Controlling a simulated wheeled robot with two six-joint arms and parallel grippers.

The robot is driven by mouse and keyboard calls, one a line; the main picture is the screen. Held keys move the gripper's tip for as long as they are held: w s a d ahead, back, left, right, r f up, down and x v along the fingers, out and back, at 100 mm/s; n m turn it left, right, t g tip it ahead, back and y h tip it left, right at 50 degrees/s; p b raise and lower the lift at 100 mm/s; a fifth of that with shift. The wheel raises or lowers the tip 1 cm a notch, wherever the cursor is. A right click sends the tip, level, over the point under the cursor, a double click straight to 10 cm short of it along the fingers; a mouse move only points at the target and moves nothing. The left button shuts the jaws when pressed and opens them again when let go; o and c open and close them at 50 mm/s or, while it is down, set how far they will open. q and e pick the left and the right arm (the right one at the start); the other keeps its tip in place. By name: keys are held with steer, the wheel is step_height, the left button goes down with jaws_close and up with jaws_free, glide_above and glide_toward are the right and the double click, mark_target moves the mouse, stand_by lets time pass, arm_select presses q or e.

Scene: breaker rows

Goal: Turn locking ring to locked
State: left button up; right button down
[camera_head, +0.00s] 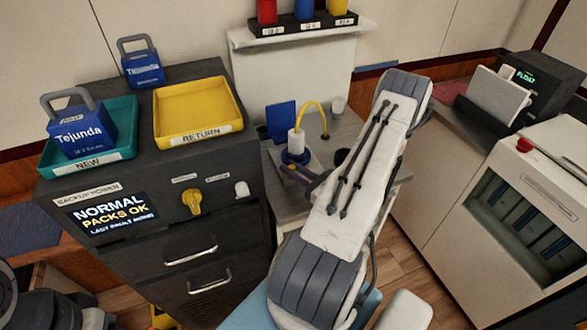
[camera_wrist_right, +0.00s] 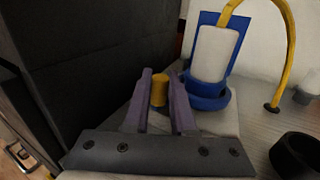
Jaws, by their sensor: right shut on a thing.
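The blue locking ring (camera_head: 296,158) sits around the foot of a white upright cylinder (camera_head: 296,141) on the grey counter. In the right wrist view, the ring (camera_wrist_right: 208,99) and the cylinder (camera_wrist_right: 212,53) stand just beyond my fingers. My right gripper (camera_wrist_right: 160,88) has purple fingers, shut on a short yellow peg (camera_wrist_right: 159,92) beside the ring. Whether the peg joins the ring is hidden. In the head view, my right gripper (camera_head: 291,172) is small and partly covered by my white arm. My left gripper does not show. No lock marking is legible.
A yellow hose (camera_head: 317,106) arches from the cylinder to the counter. A dark cup (camera_wrist_right: 297,155) stands at right. The dark cabinet (camera_head: 235,172), bearing a yellow RETURN tray (camera_head: 200,135) and a teal NEW tray (camera_head: 60,163), stands close on the left.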

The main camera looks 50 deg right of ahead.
steer(key=c, duration=0.7)
jaws_free()
steer(key=shift+w+a, duration=0.1)
steer(key=shift+a, duration=0.05)
steer(key=shift+c, duration=0.2)
steer(key=shift+s+f, duration=0.1)
steer(key=shift+s, duration=0.45)
steer(key=s+b, duration=0.2)
steer(key=s, duration=0.6)
steer(key=shift+s, duration=0.1)
steer(key=shift+s+a+b, duration=0.1)
steer(key=shift+s+b, duration=0.2)
steer(key=shift+s, duration=0.35)
